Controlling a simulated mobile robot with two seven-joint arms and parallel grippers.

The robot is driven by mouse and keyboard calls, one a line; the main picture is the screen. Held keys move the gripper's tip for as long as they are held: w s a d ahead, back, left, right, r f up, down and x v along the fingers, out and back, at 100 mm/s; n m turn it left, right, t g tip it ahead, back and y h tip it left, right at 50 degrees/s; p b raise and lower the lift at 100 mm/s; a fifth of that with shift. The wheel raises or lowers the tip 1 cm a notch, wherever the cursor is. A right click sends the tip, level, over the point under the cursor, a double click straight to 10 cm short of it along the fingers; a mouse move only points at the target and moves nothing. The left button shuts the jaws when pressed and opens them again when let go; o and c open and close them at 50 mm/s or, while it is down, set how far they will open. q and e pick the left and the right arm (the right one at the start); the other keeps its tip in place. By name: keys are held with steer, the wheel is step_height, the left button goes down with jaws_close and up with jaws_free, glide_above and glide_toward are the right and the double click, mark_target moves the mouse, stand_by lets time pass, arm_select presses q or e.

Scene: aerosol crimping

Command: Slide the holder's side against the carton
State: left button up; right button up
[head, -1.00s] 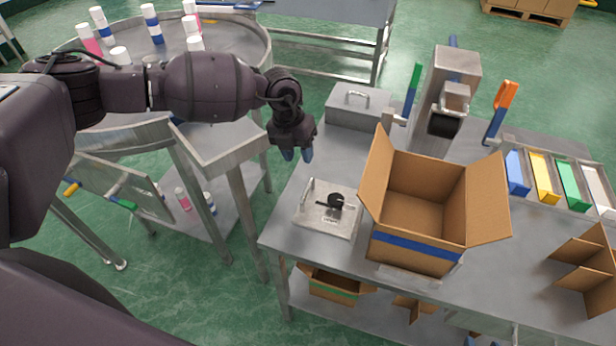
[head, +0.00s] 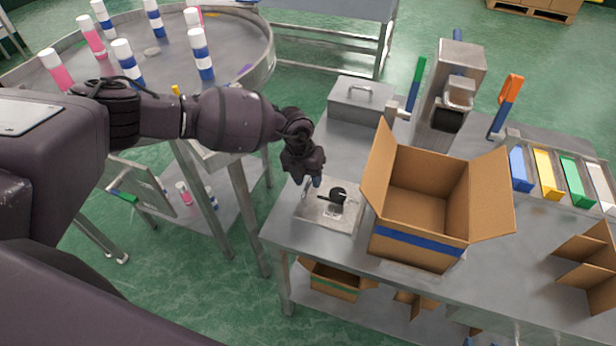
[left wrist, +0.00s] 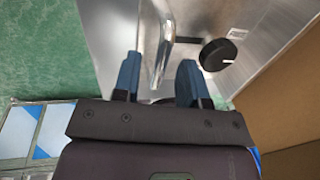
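The holder is a flat metal plate (head: 318,216) on the bench with an upright bar handle at its left end and a black knob (head: 338,195) on top. The open cardboard carton (head: 418,247) with a blue band stands just right of it; a narrow strip of bench seems to show between them. My left gripper (head: 310,184) points down at the handle end. In the left wrist view, its two blue fingers (left wrist: 158,78) are apart, with the shiny handle (left wrist: 163,45) between them; contact is not clear. My right gripper is not seen.
A lidded metal box (head: 361,103) stands behind the holder. A machine with a grey column (head: 457,70) stands behind the carton. Coloured bins (head: 546,175) and a cardboard divider (head: 590,262) are at the right. The bench's front left corner is clear.

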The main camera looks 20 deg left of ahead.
mark_target(325, 199)
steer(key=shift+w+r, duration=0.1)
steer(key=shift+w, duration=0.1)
arm_select(q)
steer(key=shift+c, duration=0.9)
jaws_close()
steer(key=shift+d, duration=0.2)
steer(key=d, duration=0.4)
steer(key=shift+d+p, duration=0.3)
steer(key=shift+d, duration=0.05)
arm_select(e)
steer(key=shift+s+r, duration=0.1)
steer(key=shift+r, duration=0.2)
arm_select(q)
steer(key=shift+o, duration=0.9)
jaws_free()
steer(key=shift+s+a, duration=0.1)
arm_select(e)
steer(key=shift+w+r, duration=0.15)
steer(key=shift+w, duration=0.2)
arm_select(q)
steer(key=shift+r, duration=0.15)
